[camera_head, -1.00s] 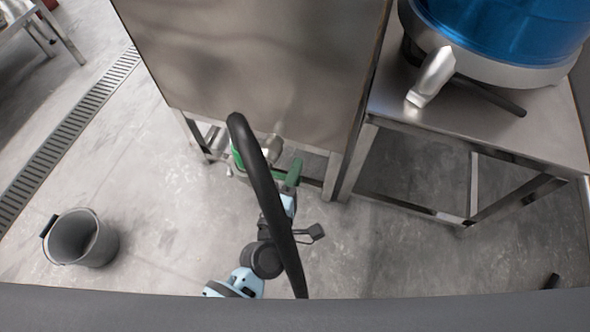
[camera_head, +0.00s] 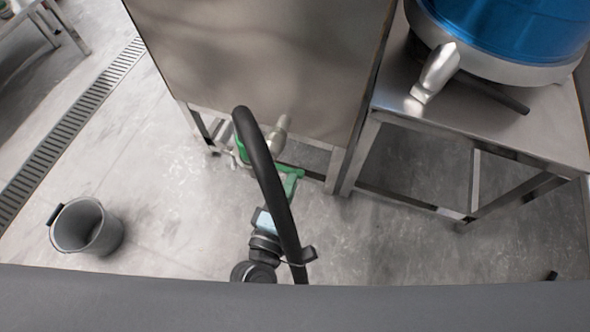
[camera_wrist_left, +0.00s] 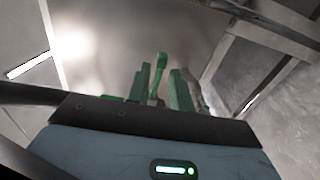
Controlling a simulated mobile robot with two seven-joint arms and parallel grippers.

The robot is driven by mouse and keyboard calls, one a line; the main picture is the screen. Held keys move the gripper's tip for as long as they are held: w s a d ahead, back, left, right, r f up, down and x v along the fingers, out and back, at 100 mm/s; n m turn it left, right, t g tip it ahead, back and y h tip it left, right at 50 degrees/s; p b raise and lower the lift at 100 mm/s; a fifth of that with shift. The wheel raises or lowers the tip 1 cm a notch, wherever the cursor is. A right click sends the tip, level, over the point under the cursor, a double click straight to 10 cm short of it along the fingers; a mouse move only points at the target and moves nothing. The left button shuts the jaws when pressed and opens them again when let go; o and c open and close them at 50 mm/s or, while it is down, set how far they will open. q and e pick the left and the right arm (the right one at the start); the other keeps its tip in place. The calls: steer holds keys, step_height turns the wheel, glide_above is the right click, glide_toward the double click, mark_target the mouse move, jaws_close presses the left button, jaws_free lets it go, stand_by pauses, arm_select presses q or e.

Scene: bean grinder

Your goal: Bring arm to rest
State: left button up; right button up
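My left arm comes up from the bottom middle of the head view, partly hidden behind a thick black curved tube. My left gripper (camera_head: 270,160) has green fingers and is near the lower edge of the large steel cabinet (camera_head: 265,65). In the left wrist view the two green fingers of my gripper (camera_wrist_left: 159,70) stand apart. A green knobbed lever (camera_wrist_left: 160,62) shows between them, with gaps at its sides; whether it touches a finger I cannot tell. A silver fitting (camera_head: 280,132) is beside the gripper in the head view. My right gripper is not in view.
A steel table (camera_head: 460,115) at the right bears a blue and silver drum machine (camera_head: 510,35) with a spout. A grey bucket (camera_head: 87,227) stands on the floor at the left, beside a drain grate (camera_head: 70,130). Open floor lies between bucket and cabinet.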

arm_select(q)
steer(key=shift+v, duration=1)
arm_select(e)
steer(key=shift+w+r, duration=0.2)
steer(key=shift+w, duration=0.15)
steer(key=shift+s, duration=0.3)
